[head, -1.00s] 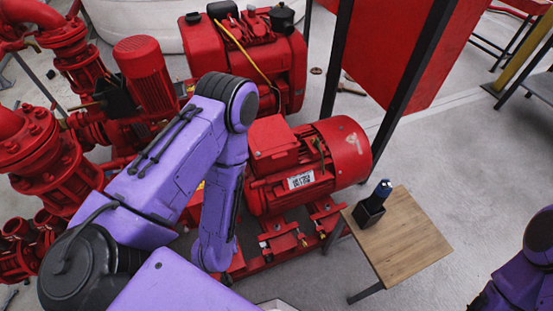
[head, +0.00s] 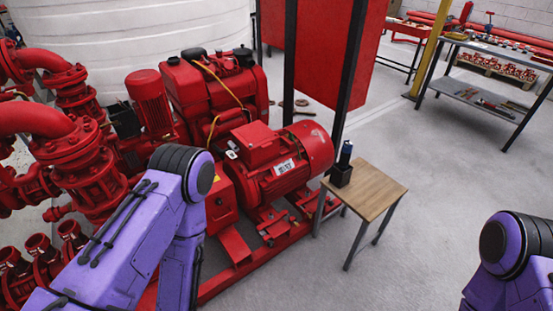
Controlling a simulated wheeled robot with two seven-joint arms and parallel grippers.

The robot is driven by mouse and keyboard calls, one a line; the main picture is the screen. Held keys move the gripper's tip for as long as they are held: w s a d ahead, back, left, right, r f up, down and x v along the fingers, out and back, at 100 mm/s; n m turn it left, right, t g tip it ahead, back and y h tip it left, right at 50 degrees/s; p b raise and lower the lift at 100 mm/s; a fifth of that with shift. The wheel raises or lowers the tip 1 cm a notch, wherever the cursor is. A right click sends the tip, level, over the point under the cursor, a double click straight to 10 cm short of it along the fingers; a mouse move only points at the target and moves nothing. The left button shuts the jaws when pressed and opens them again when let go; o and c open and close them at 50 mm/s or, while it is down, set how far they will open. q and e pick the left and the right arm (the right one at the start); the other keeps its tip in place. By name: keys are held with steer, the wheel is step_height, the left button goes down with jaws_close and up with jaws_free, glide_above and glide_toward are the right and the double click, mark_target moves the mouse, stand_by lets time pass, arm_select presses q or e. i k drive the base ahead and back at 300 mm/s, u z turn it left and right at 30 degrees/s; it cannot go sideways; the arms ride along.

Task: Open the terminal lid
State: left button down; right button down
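The red electric motor (head: 290,165) lies on the red pump base in the middle of the head view. Its boxy terminal box with a flat lid (head: 255,141) sits on top and looks closed. A white label shows on the motor's side below it. My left arm comes in from the lower left, and its forearm hangs down in front of the pumpset, left of the motor. My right arm shows at the lower right edge. Both grippers are outside the picture.
A small wooden table (head: 373,190) stands right of the motor, with a dark tool in a black holder (head: 342,167) on it. A red panel (head: 322,45) on black posts stands behind. A grey workbench (head: 492,88) is at the back right. Open floor lies at the right.

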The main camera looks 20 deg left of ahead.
mark_target(257, 134)
steer(key=z, duration=0.55)
steer(key=i, duration=1.3)
steer(key=u, duration=0.65)
